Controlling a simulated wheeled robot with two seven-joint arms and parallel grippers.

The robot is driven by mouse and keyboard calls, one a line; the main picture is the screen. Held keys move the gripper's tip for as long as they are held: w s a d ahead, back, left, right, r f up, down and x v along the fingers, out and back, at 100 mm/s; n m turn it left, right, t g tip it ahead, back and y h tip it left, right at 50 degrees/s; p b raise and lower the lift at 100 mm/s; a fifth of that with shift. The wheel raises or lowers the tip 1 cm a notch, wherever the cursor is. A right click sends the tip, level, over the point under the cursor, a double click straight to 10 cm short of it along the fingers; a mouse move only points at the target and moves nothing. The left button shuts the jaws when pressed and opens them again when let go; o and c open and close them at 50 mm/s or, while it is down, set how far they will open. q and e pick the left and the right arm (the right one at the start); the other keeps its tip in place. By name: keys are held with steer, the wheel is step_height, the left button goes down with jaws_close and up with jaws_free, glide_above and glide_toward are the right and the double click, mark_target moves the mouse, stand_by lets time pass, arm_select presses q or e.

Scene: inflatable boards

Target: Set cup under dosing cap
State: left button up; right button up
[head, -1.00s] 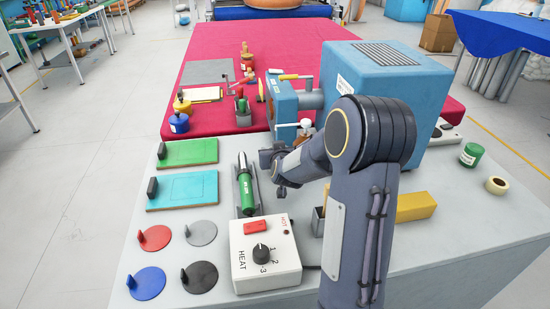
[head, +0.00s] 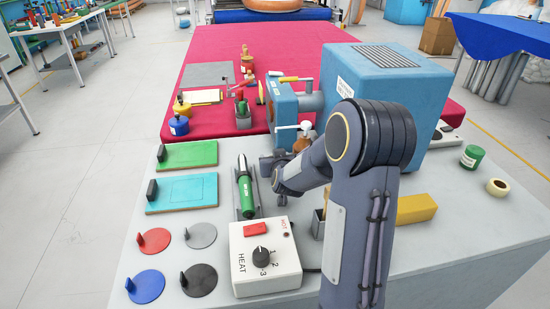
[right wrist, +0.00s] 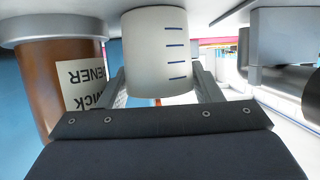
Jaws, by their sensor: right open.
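My right gripper (head: 275,177) is low over the grey table, beside the green-handled tool. In the right wrist view the white cup (right wrist: 157,45) with blue graduation marks is between the open fingers of this gripper (right wrist: 159,78). Whether either finger touches it cannot be told. A brown bottle (right wrist: 55,95) with an upside-down label stands beside the cup, to the left in that view. In the head view the brown bottle (head: 302,143) is partly hidden behind my arm, and its white dosing cap (head: 305,126) shows at the top. The cup is not visible in the head view.
The green-handled tool (head: 245,190) lies in a holder. A white heat control box (head: 265,257) is in front. A blue machine (head: 385,85) stands behind the arm. A yellow block (head: 415,208) is at the right. Green and turquoise boards (head: 182,192) and colored discs lie left.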

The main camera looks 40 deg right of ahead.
steer(key=v, duration=0.6)
steer(key=shift+s+a+r+p, duration=0.1)
steer(key=shift+s+a+p, duration=0.15)
steer(key=shift+p, duration=0.1)
